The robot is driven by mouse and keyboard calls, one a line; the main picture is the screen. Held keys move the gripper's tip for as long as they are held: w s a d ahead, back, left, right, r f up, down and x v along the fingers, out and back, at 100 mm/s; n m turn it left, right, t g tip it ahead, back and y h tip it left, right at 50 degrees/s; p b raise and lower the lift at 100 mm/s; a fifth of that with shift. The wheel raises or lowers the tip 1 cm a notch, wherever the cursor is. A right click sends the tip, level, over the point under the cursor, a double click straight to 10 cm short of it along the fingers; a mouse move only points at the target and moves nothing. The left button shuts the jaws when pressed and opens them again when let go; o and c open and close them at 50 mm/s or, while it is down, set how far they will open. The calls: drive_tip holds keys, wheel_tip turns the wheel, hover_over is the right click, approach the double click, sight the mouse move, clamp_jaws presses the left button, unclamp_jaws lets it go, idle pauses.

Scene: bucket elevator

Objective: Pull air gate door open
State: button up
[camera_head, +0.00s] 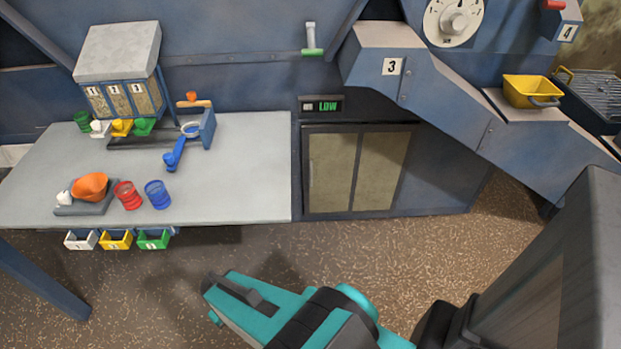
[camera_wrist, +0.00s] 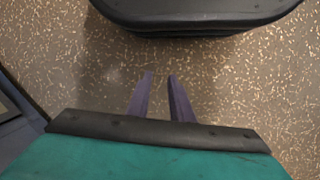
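A cabinet door (camera_head: 381,172) with two tan panels in a dark frame stands low in the blue machine wall, under a small display reading LOW. It looks shut, with a thin upright handle (camera_head: 311,184) near its left edge. No label marks it as the air gate door. My gripper (camera_head: 212,300) is in front of and below the door, over the floor and apart from it. In the wrist view, its two fingers (camera_wrist: 160,76) have a gap between them with only floor behind. The door's handle cannot be made out in the wrist view.
A grey table (camera_head: 240,180) with cups, a scale and a dispenser stands left of the door. The speckled floor (camera_head: 300,245) before the door is clear.

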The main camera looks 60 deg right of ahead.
drive_tip(key=w+d+f+m+t+h+b, duration=0.1)
drive_tip(key=w+d+m+t+h+b, duration=0.35)
drive_tip(key=d, duration=1.05)
drive_tip(key=w+d+m+t+h+b, duration=0.1)
drive_tip(key=w+d+t+b, duration=0.45)
drive_tip(key=d, duration=0.85)
drive_tip(key=s+d+r+t+h+b, duration=0.2)
drive_tip(key=s+d+r+h+b, duration=0.1)
drive_tip(key=d, duration=0.8)
drive_tip(key=s+d+r+t+h+b, duration=0.3)
drive_tip(key=s+d+r+b, duration=0.1)
drive_tip(key=d+r+b, duration=0.4)
drive_tip(key=d+r+m, duration=0.1)
drive_tip(key=d+r, duration=0.1)
drive_tip(key=d, duration=0.2)
drive_tip(key=shift+s+t, duration=0.3)
drive_tip(key=shift+s, duration=0.1)
drive_tip(key=shift+w+d+f+b, duration=0.1)
drive_tip(key=shift+w+d+b, duration=0.1)
drive_tip(key=shift+b, duration=0.45)
